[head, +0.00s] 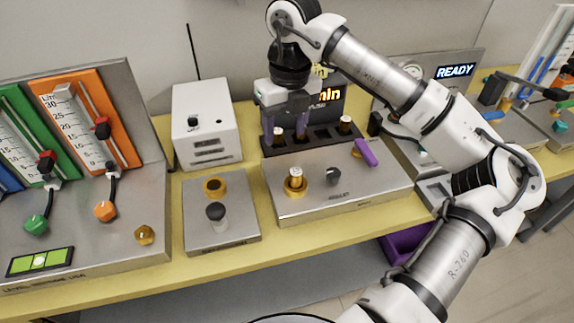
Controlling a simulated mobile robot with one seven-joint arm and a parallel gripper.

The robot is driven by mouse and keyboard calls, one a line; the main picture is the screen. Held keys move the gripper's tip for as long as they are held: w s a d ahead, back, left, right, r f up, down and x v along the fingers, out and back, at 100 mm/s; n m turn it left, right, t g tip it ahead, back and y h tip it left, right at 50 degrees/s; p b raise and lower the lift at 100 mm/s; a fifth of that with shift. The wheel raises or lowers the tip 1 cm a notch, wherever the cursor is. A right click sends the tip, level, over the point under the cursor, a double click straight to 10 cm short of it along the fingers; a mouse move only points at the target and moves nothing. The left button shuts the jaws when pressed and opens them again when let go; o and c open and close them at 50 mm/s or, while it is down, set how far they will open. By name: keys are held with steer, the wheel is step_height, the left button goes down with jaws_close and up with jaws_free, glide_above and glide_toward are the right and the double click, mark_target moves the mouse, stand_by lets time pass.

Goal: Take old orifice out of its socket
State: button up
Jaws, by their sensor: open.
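A small cream-topped orifice (296,172) stands upright in a brass socket (294,189) on the front of the steel unit, in the head view. I take it to be the old orifice; no label on it is readable. My gripper (287,118) is open, pointing down, above and behind that socket, over a dark rack (322,137). It is apart from the socketed orifice. Similar orifices stand in the rack, one at its right end (345,123) and others by my fingers. I cannot tell whether my fingers touch those.
A dark knob (333,175) stands right of the socket, and a purple lever (367,152) farther right. A white box (206,123) with an antenna stands left of my gripper. A small steel plate (221,234) with a black knob (216,215) lies left of the unit.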

steer(key=d, duration=0.3)
steer(key=p, duration=0.2)
glide_above(296, 171)
steer(key=shift+m+h, duration=0.4)
step_height(296, 171, down, 8)
steer(key=shift+r, duration=0.1)
steer(key=shift+f+p, duration=1.2)
steer(key=shift+f, duration=1.65)
steer(key=shift+c, duration=0.3)
steer(key=c, duration=1.1)
steer(key=shift+r, duration=0.1)
